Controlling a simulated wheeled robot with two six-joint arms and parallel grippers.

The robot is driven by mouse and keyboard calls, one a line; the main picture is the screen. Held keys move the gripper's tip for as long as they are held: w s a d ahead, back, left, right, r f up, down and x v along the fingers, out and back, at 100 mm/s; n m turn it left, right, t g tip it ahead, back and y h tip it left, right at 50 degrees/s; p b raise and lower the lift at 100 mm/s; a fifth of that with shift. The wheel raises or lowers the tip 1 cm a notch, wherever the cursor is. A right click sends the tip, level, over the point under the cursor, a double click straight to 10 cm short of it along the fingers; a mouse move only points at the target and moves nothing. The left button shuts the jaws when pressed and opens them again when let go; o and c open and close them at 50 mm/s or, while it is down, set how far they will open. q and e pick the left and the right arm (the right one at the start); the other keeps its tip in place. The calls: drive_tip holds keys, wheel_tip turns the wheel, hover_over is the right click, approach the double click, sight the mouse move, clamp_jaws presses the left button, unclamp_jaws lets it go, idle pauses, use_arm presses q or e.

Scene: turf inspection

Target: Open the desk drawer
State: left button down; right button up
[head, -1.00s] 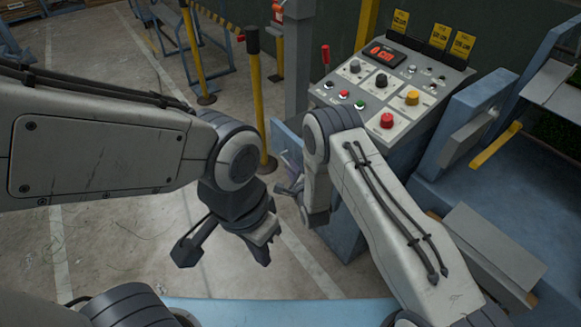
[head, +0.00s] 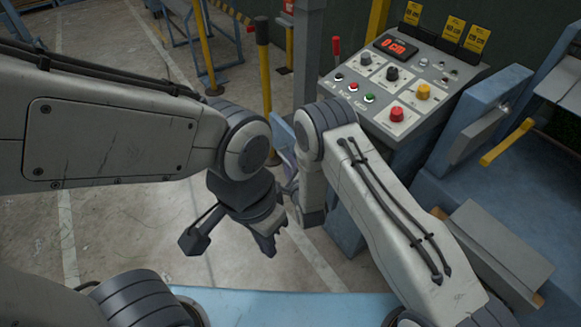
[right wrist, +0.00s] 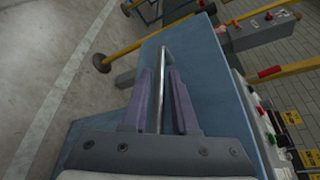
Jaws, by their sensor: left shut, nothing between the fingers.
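A thin metal bar handle (right wrist: 160,95) stands in front of a blue panel (right wrist: 205,75) in the right wrist view. My right gripper (right wrist: 160,78) has its two purple-grey fingers apart, one on each side of the bar. A narrow gap seems to show beside the bar, so the fingers do not look closed on it. In the head view my right gripper is mostly hidden behind its own arm, beside the blue desk (head: 345,215). My left gripper (head: 268,243) is shut and empty, over the floor left of the desk.
A sloped control panel (head: 397,95) with coloured knobs and a red display tops the desk. Yellow posts (head: 266,85) stand behind my arms. A blue machine (head: 470,170) with a yellow bar fills the right. Grey floor (head: 115,225) at the left is open.

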drive_tip(key=b+v, duration=0.1)
drive_tip(key=v, duration=0.9)
drive_tip(key=shift+s+b, duration=0.15)
drive_tip(key=shift+b, duration=0.15)
drive_tip(key=shift+r, duration=0.1)
drive_tip(key=s+a+r+n+g, duration=0.55)
drive_tip(key=r+n+g, duration=0.3)
drive_tip(key=n, duration=0.45)
drive_tip(key=s+d+r+n+g+h, duration=0.1)
drive_tip(key=s+d+r+n+g, duration=0.2)
drive_tip(key=s, duration=0.8)
drive_tip(key=s+d+r+n+g+h, duration=0.2)
drive_tip(key=s+d+r+n, duration=0.5)
drive_tip(key=s+n, duration=0.5)
drive_tip(key=shift+r+n+g+h, duration=0.3)
drive_tip(key=shift+r+g, duration=0.2)
drive_tip(key=shift+g, duration=0.25)
